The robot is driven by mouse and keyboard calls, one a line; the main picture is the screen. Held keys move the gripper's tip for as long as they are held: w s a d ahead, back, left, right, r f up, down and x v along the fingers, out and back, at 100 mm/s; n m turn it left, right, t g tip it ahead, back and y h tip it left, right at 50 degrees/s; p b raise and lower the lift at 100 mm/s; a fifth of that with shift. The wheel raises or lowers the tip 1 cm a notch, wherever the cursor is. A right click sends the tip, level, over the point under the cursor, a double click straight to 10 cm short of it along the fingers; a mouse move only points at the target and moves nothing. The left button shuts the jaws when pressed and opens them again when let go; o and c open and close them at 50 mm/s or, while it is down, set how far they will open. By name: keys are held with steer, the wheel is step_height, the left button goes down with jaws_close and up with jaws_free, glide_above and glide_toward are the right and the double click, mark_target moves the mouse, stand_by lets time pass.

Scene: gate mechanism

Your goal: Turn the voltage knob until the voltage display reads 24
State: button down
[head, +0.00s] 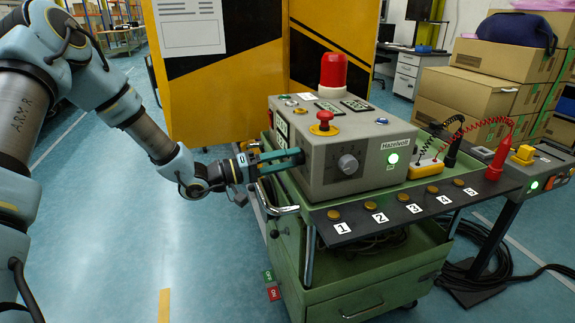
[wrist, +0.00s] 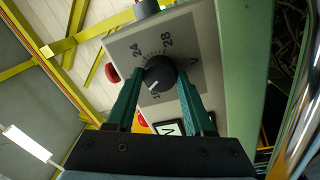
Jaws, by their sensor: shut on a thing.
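The voltage knob (wrist: 160,74) is a round black knob on a light grey scale plate (wrist: 200,72) marked 24, 28 and V. A short white pointer mark shows at its lower left edge in the wrist view. My gripper (wrist: 160,80) has its two teal fingers shut on either side of the knob. In the head view, my gripper (head: 291,160) is at the left side of the grey control box (head: 375,152), and the knob is hidden there. A display panel (head: 282,128) shows above my gripper on that side, too small to read.
A red emergency button (head: 324,119) and red beacon (head: 333,72) stand on top. The green cart (head: 375,285) has a metal handle (head: 273,200) close below my gripper.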

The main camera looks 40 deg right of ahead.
steer(key=m+b, duration=0.1)
steer(key=m, duration=0.1)
steer(key=m+b, duration=0.1)
steer(key=m, duration=0.2)
steer(key=shift+f+g, duration=0.2)
steer(key=shift+g, duration=0.1)
steer(key=m+b, duration=0.3)
steer(key=m, duration=0.1)
steer(key=shift+m+y, duration=0.3)
steer(key=shift+m, duration=0.1)
steer(key=m+b, duration=0.3)
steer(key=m, duration=0.1)
steer(key=shift+m+y, duration=0.3)
steer(key=shift+m, duration=0.1)
steer(key=shift+w+r+m+b, duration=0.1)
steer(key=shift+r+m+b, duration=0.05)
steer(key=shift+m+b, duration=1.65)
steer(key=shift+m, duration=0.5)
steer(key=shift+p, duration=0.3)
steer(key=shift+c, duration=1.4)
jaws_free()
steer(key=shift+r, duration=0.1)
steer(key=v, duration=1)
steer(key=shift+w+a, duration=0.3)
